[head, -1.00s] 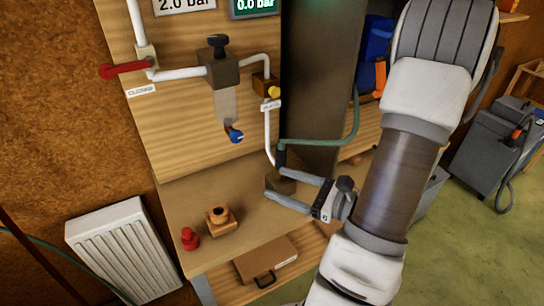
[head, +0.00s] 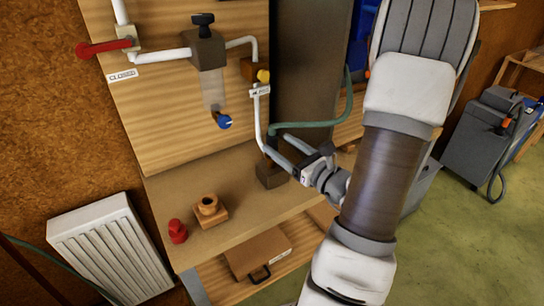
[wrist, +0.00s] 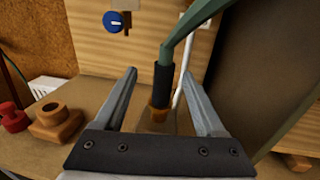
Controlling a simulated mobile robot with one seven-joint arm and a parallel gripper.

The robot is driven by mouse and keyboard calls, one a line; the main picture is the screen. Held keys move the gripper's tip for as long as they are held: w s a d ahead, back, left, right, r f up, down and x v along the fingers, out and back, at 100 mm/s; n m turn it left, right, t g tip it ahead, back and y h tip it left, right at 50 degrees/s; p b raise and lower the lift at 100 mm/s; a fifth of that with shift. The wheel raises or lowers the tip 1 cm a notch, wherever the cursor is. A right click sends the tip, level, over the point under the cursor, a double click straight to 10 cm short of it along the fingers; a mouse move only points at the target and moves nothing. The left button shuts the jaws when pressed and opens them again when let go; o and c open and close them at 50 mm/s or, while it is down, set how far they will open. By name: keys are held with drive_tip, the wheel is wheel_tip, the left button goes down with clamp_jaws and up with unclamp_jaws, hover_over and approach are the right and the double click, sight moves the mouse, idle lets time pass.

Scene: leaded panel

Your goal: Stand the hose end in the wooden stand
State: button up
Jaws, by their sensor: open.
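The green hose (head: 310,125) comes down to a black-sleeved hose end (wrist: 163,75), which is upright in the wrist view. Its orange-brown tip (wrist: 159,101) meets a brown block (wrist: 157,125) on the bench, which looks like the wooden stand; it is the dark block (head: 271,176) in the head view. I cannot tell how deep the tip sits. My gripper (wrist: 165,80) is open, one finger on each side of the hose end, with visible gaps. In the head view, my gripper (head: 272,148) reaches in from the right above the block.
An orange-brown square piece with a round collar (head: 210,210) and a red knob-like piece (head: 177,231) stand on the bench at left. The panel with a valve, pipes and a blue knob (head: 223,121) rises behind. A dark upright panel (head: 310,70) stands close behind the hose.

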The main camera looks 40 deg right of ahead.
drive_tip(key=w, duration=0.7)
drive_tip(key=shift+w+f, duration=0.4)
clamp_jaws()
